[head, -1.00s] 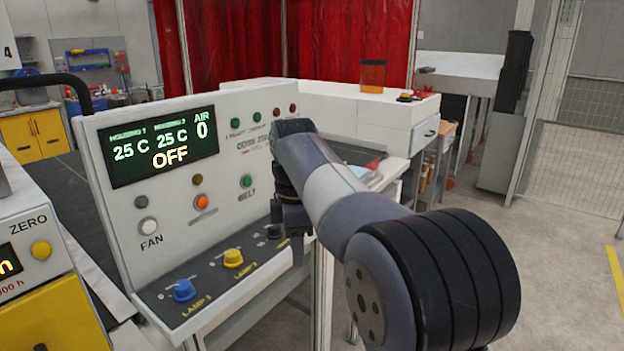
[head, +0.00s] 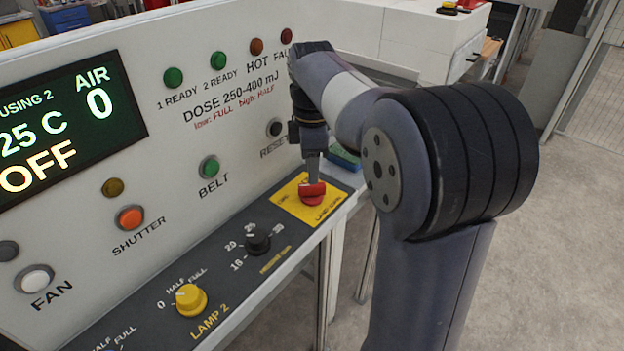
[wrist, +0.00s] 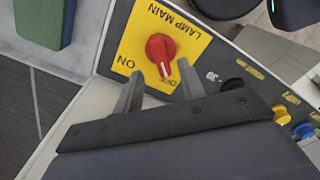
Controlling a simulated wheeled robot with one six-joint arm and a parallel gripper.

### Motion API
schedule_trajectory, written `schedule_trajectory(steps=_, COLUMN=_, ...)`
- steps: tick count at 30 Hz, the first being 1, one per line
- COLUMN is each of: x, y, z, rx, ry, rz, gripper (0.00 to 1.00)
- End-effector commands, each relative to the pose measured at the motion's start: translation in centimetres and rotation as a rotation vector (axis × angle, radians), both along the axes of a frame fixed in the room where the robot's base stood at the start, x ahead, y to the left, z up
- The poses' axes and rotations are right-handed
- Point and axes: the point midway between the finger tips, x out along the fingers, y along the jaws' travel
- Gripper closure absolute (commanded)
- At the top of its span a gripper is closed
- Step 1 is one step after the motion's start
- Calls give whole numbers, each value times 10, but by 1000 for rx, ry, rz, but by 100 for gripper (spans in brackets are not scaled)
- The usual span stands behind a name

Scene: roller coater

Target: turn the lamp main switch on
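The lamp main switch is a red rotary knob on a yellow plate (head: 285,205) at the right end of the control panel's dark ledge. In the wrist view the red knob (wrist: 157,47) shows the labels LAMP MAIN, ON and OFF around it, and its handle points to the OFF side. My gripper (wrist: 161,68) is open, with one finger on each side of the knob's handle end. No clear contact with the knob shows. In the head view my gripper (head: 313,172) hangs pointing down right above the red knob, hiding part of it.
A green and blue block (wrist: 45,18) lies beside the switch plate.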

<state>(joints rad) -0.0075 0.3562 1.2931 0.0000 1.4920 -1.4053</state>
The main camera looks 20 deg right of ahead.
Motion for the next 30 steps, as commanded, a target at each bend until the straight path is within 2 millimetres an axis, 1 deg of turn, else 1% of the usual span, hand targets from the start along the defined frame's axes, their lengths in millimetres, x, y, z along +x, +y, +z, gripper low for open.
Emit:
schedule_trajectory(steps=1, x=-1, y=0, z=-10, rx=0, ry=4, rz=0, gripper=62)
schedule_trajectory(steps=3, x=-1, y=0, z=-21, rx=-1, ry=3, rz=0, gripper=62)
schedule_trajectory(steps=7, x=0, y=0, z=-36, rx=-1, ry=3, rz=0, gripper=62)
schedule_trajectory(steps=12, x=0, y=0, z=-44, rx=0, ry=1, rz=0, gripper=62)
schedule_trajectory(steps=19, x=0, y=0, z=-44, rx=0, ry=0, rz=0, gripper=62)
schedule_trajectory(steps=20, x=0, y=0, z=-44, rx=0, ry=0, rz=0, gripper=63)
schedule_trajectory(steps=30, x=0, y=0, z=-44, rx=0, ry=0, rz=0, gripper=91)
